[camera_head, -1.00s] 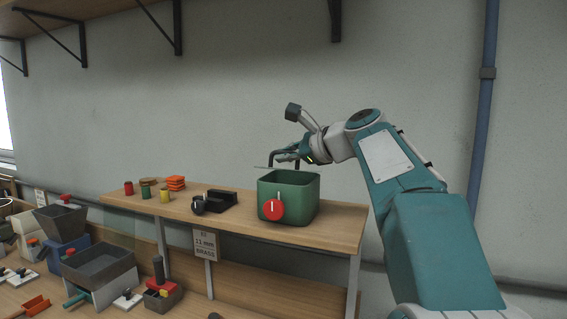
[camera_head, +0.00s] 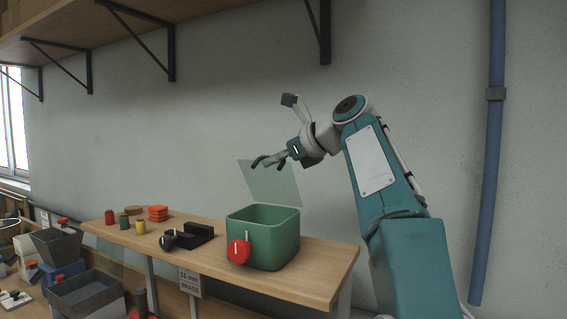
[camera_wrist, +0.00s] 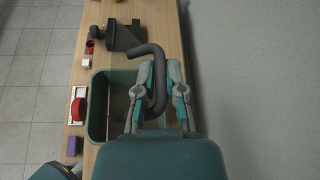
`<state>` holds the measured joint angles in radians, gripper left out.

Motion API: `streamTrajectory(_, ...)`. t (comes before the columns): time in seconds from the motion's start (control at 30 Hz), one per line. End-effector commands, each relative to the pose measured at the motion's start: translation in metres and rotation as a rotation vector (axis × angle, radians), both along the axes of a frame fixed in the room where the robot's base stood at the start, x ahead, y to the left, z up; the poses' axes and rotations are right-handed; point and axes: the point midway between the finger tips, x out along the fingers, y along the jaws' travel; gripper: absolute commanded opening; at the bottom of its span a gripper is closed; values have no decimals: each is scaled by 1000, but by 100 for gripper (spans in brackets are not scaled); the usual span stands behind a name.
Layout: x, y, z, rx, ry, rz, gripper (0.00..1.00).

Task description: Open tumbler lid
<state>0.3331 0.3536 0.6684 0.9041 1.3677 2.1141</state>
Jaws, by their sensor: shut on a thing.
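The tumbler is a green open-topped box (camera_head: 280,244) with a red round dial (camera_head: 239,251) on its front, standing on the wooden shelf. It also shows in the wrist view (camera_wrist: 97,108). Its clear, greenish lid (camera_head: 275,186) is raised and tilted steeply above the back of the box, leaving the top open. My gripper (camera_head: 270,161) is at the lid's upper edge. In the wrist view my gripper (camera_wrist: 158,88) is shut on a dark bent bar (camera_wrist: 158,62), which looks like the lid's handle. The exact contact is partly hidden.
A black fixture (camera_head: 198,233) with a round knob stands left of the box. Small red, green and yellow cylinders and an orange stack (camera_head: 158,213) are farther left. The wall is close behind the shelf (camera_head: 315,283); the shelf's right end is clear.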

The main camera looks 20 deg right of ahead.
Motion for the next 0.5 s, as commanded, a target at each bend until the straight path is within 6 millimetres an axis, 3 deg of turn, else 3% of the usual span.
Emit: streamTrajectory(0.5, 3, -1, 4, 10, -11, 9, 0)
